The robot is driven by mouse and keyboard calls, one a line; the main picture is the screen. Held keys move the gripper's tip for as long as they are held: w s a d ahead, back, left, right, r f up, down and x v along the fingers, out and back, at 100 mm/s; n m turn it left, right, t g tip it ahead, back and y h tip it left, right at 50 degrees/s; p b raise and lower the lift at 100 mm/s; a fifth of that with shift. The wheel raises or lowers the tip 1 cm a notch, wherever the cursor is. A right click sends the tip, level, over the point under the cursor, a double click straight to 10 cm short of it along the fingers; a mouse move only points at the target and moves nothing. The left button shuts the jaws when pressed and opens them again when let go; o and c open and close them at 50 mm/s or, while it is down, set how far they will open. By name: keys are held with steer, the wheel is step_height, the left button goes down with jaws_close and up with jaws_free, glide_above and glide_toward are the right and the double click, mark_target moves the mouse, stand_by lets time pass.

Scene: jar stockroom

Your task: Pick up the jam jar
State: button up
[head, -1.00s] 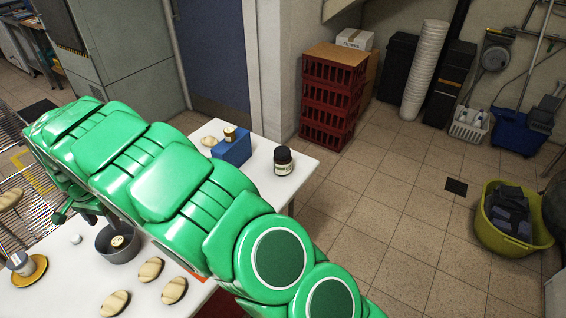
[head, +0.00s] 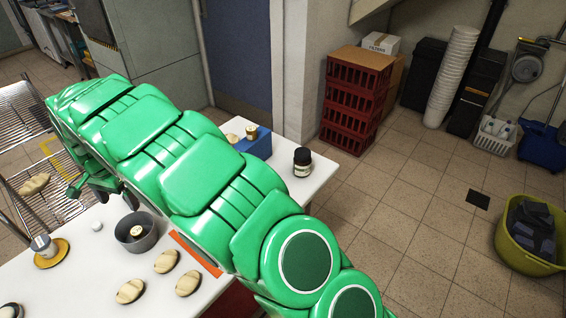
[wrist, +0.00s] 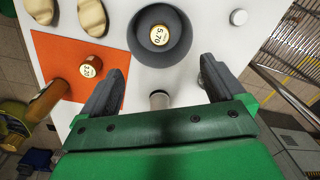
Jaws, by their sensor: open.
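My gripper (wrist: 160,85) is open in the wrist view, its dark fingers spread wide. A small grey-topped cylinder (wrist: 159,100) shows between the fingers, near the palm. A jar with a "5.70" lid (wrist: 159,35) stands inside a grey bowl (wrist: 182,53) ahead of the fingers; the bowl also shows in the head view (head: 121,234). A jar with a "2.20" lid (wrist: 88,68) is on the orange mat (wrist: 50,57), left of the left finger. A dark jar with a black lid (head: 302,162) stands at the table's far right. I cannot tell which is the jam jar.
The white table (head: 80,270) also holds bread-like ovals (head: 130,291), a blue box (head: 256,143) and a yellow saucer (head: 63,258) with a jar (head: 43,246). A wire rack (head: 20,130) is at the left. Red crates (head: 355,98) and a yellow tub (head: 508,243) stand on the floor.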

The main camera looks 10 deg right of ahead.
steer(key=w+d+r+m+t+y, duration=0.35)
steer(key=w+d+m+y, duration=0.3)
steer(key=w+d, duration=0.7)
steer(key=w+d+r+m+t+y, duration=0.3)
steer(key=w+d+r+m+y, duration=0.3)
steer(key=w+d, duration=0.8)
steer(key=m+t+h, duration=0.7)
steer(key=m, duration=0.6)
glide_above(308, 156)
steer(key=a, duration=0.2)
step_height(308, 156, down, 7)
steer(key=d+f, duration=0.1)
steer(key=f, duration=0.3)
steer(key=s+d+f+m, duration=0.1)
steer(key=f, duration=0.3)
steer(key=s+d+f+m+h, duration=0.1)
steer(key=f, duration=0.3)
steer(key=shift+s+d+m+g, duration=0.1)
steer(key=shift+m+g, duration=0.15)
steer(key=shift+g, duration=0.1)
steer(key=shift+x, duration=1.35)
steer(key=shift+w+a+f, duration=0.45)
steer(key=shift+w+a, duration=0.1)
steer(key=shift+w, duration=0.2)
steer(key=shift+w+a+f, duration=0.45)
steer(key=shift+w+a, duration=0.1)
steer(key=shift+w, duration=0.15)
steer(key=shift+w+a+f, duration=0.1)
steer(key=shift+w+a, duration=0.05)
steer(key=shift+w, duration=0.3)
